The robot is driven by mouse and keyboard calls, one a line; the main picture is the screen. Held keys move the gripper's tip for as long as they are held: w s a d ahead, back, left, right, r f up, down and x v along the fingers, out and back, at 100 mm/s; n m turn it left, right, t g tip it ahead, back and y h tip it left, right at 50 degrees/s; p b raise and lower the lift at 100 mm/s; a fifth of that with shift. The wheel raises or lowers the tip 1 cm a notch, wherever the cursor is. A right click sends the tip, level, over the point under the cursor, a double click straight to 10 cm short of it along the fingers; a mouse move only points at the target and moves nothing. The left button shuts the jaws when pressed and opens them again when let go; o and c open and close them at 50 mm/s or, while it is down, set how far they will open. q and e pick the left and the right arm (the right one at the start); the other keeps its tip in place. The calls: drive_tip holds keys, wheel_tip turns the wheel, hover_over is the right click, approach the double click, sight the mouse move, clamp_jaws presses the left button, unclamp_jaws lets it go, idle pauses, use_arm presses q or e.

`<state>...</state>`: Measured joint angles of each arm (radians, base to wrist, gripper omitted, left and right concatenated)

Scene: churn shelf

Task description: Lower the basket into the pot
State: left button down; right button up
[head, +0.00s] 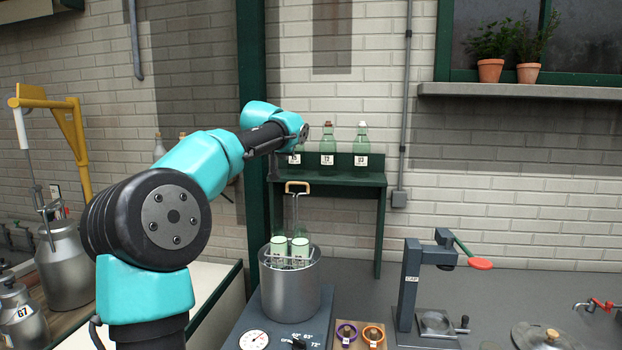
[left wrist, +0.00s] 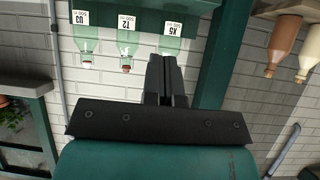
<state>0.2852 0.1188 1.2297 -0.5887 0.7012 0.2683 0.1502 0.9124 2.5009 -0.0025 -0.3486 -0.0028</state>
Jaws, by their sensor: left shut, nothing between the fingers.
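The metal pot (head: 290,295) stands on a grey heater base with a dial in the head view. The wire basket (head: 297,215) is at the pot, its tall frame and wooden handle (head: 297,184) rising above the rim. Bottles with pale labels (head: 300,247) stand in it and show above the rim; how deep the basket sits is hidden by the pot wall. My left gripper (head: 304,134) is above and behind the pot, near the shelf bottles, apart from the handle. In the left wrist view its fingers (left wrist: 167,78) are shut and empty. My right gripper is not in view.
A green shelf (head: 345,179) behind the pot carries three labelled bottles (head: 328,145), close to my left gripper. A capping press (head: 411,285) stands right of the pot. Purple and orange rings (head: 373,334) lie in front. Milk cans (head: 66,265) stand at left.

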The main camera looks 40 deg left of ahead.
use_arm(q)
drive_tip(key=shift+w+d+n+g, duration=0.3)
drive_tip(key=shift+d+n, duration=0.2)
hover_over(296, 194)
drive_tip(key=f, duration=0.5)
drive_tip(key=shift+s+f, duration=0.2)
drive_tip(key=shift+s, duration=0.05)
drive_tip(key=shift+w+a+f, duration=0.1)
drive_tip(key=shift+w+f, duration=0.1)
drive_tip(key=shift+f, duration=0.8)
drive_tip(key=shift+w+a+f, duration=0.1)
drive_tip(key=shift+w+f, duration=0.05)
drive_tip(key=shift+f, duration=0.85)
drive_tip(key=shift+d, duration=0.1)
